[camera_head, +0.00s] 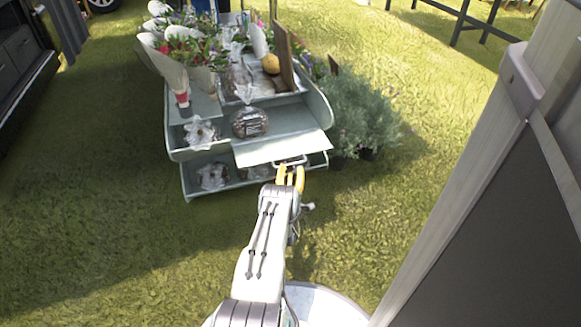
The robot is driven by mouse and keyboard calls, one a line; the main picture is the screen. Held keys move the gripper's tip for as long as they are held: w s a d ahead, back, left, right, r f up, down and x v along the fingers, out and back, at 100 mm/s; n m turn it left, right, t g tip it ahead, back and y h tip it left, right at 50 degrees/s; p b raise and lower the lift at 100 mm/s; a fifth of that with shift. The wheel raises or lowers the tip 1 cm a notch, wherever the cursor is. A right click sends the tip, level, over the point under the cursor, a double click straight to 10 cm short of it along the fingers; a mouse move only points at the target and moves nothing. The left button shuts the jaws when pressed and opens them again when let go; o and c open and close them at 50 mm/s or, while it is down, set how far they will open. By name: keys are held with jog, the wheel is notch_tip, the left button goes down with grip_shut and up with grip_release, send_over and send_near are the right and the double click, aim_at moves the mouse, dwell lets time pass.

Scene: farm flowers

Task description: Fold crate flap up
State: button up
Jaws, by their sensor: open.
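The crate flap (275,150) is a pale grey panel at the front right of a grey-green display stand. It juts outward from the upper shelf over the lower one. A light handle (291,161) sits at its front edge. My gripper (290,174) has yellow-orange fingers, is open, and points at the handle from the near side. The fingertips are at or just short of the handle; I cannot tell whether they touch it or go around it. The flap's underside and hinge detail are hidden.
Wrapped bags (249,122) sit on the upper shelf just behind the flap, and more (212,176) on the lower shelf. Bouquets (178,55) stand behind. A bushy potted plant (360,115) is close on the right. A large dark panel (500,210) fills the right foreground. Grass (110,210) is clear on the left.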

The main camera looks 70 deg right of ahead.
aim_at(292, 164)
jog(key=shift+b+x, duration=0.7)
jog(key=shift+x, duration=1.1)
jog(key=shift+o, duration=0.2)
grip_shut()
